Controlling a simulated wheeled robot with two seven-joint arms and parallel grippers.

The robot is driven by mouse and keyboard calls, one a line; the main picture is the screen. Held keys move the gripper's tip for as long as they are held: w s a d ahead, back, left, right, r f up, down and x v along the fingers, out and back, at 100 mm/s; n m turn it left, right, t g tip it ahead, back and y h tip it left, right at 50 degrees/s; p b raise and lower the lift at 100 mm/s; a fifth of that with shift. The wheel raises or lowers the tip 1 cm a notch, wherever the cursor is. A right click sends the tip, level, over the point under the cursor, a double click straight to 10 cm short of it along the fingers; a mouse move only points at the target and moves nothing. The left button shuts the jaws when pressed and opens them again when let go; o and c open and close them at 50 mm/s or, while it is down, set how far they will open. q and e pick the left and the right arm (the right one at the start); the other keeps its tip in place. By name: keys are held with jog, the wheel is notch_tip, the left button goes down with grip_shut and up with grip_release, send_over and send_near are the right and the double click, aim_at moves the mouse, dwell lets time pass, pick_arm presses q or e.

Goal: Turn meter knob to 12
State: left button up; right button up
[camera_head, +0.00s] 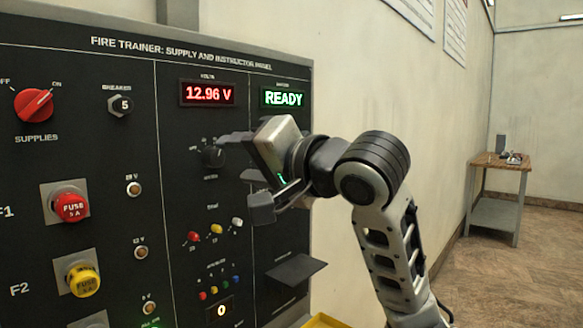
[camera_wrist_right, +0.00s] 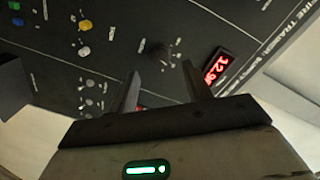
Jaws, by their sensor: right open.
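The black meter knob (camera_head: 213,157) is on the dark trainer panel (camera_head: 110,130), below the red volts display (camera_head: 207,93), which reads 12.96 V. In the right wrist view the knob (camera_wrist_right: 157,52) is seen beyond the fingertips, a little apart from them. The marks around the knob are too small to read. My right gripper (camera_head: 240,158) is in front of the panel beside the knob. It is open with nothing between its fingers, which also show in the right wrist view (camera_wrist_right: 163,82). My left gripper is not in view.
A red supplies knob (camera_head: 34,105), a red fuse (camera_head: 72,207) and a yellow fuse (camera_head: 83,281) stick out at the left. A small shelf (camera_head: 296,269) juts from the panel below my right gripper. A wooden table (camera_head: 500,162) stands far right, with open floor before it.

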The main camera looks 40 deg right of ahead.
pick_arm(q)
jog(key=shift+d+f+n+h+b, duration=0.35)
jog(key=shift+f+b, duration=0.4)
jog(key=shift+b, duration=1.4)
pick_arm(e)
jog(key=s, duration=1)
jog(key=shift+s+d+r, duration=0.3)
jog(key=shift+s+d, duration=0.05)
